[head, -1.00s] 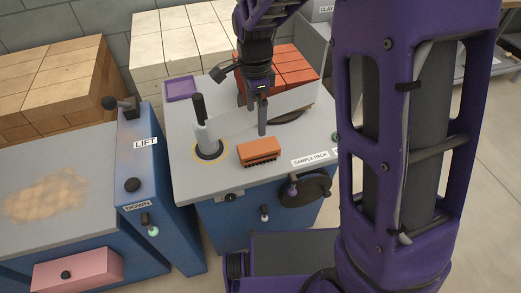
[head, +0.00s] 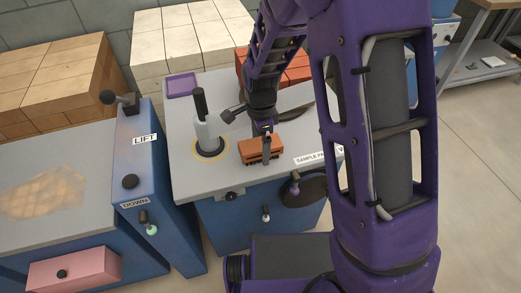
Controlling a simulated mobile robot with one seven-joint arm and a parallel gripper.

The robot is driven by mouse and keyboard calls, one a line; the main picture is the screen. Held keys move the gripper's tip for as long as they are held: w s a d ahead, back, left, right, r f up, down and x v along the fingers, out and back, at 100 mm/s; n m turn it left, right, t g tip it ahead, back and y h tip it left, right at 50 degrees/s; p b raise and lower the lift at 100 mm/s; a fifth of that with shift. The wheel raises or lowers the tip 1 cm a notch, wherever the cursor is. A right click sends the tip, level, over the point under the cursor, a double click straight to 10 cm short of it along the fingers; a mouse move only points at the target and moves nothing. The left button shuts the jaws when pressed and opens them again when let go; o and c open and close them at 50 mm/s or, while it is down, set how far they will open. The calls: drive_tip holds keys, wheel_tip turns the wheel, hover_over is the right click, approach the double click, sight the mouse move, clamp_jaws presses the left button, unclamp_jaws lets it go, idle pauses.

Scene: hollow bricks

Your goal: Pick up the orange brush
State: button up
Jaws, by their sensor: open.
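The orange brush (head: 251,151) lies on the grey table top (head: 203,177) near its front edge, with dark bristles underneath. My gripper (head: 267,158) points down at the right half of the brush, its dark fingers overlapping the brush in the head view. The gripper is open. The fingers hide part of the brush's right side. I cannot tell whether they touch it.
A grey cylinder with a black handle (head: 200,105) stands in a yellow ring left of the brush. A purple tray (head: 182,86) lies at the back left. Red bricks (head: 298,69) are stacked behind my arm. A blue LIFT cabinet (head: 140,170) stands to the left.

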sight(260, 144)
drive_tip(key=shift+c, duration=0.2)
drive_tip(key=c, duration=1.5)
drive_tip(key=shift+r, duration=0.15)
wheel_tip(260, 144, up, 10)
drive_tip(key=shift+f+p, duration=0.1)
drive_tip(key=shift+p, duration=0.85)
